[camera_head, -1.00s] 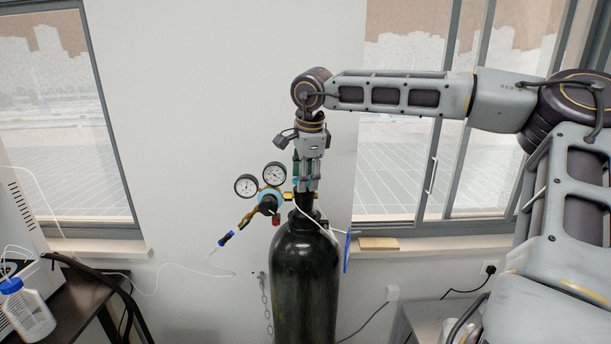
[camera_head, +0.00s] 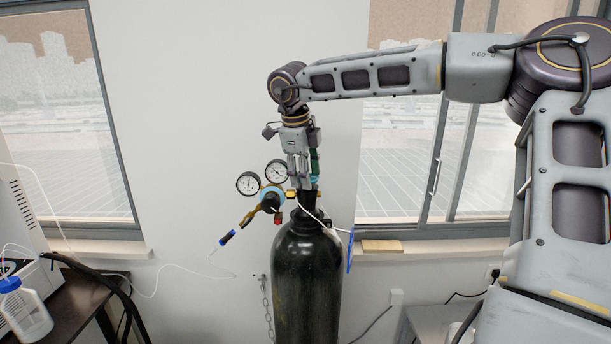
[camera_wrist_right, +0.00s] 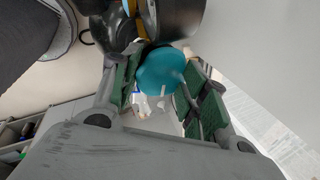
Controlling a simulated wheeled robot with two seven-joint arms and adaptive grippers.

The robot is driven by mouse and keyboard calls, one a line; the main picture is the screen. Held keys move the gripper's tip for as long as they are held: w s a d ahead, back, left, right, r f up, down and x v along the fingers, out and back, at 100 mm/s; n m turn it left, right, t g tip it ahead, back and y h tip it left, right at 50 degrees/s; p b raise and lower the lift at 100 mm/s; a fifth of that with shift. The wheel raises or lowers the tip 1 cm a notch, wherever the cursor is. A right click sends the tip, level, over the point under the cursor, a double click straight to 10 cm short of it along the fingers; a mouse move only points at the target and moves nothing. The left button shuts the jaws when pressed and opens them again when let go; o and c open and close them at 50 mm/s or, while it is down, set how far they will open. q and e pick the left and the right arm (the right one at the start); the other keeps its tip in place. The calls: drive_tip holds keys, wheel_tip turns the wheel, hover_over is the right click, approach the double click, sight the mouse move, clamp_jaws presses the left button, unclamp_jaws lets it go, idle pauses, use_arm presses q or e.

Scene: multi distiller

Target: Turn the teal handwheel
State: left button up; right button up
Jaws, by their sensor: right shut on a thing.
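The teal handwheel (camera_wrist_right: 162,72) shows in the right wrist view as a round disc between the green finger pads. In the head view it is mostly hidden by my right gripper (camera_head: 304,178), with a bit of teal showing at the fingers. My right gripper points down at the top of the dark gas cylinder (camera_head: 306,270) and is shut on the handwheel; it also shows in the right wrist view (camera_wrist_right: 160,85). How far the wheel is turned cannot be seen. My left gripper is not in view.
A regulator with two round gauges (camera_head: 248,183) sticks out left of the cylinder's neck, close to my right gripper. A white hose and a blue tag (camera_head: 350,250) hang on the right. A dark table (camera_head: 80,305) with a bottle (camera_head: 25,308) stands at the left.

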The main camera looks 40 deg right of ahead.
drive_tip(key=shift+w+d+m+g+h, duration=0.1)
drive_tip(key=shift+m+g+h, duration=0.1)
drive_tip(key=shift+m, duration=0.45)
drive_tip(key=shift+w+m+g+h, duration=0.1)
drive_tip(key=shift+m+g, duration=0.1)
drive_tip(key=shift+m, duration=0.45)
drive_tip(key=shift+c, duration=0.2)
drive_tip(key=o, duration=1.2)
drive_tip(key=shift+d+f, duration=0.15)
drive_tip(key=shift+d, duration=0.2)
drive_tip(key=shift+a+r, duration=0.2)
drive_tip(key=shift+a, duration=0.15)
drive_tip(key=shift+a+r, duration=0.1)
drive_tip(key=shift+r, duration=0.65)
drive_tip(key=v, duration=1)
drive_tip(key=shift+r, duration=0.1)
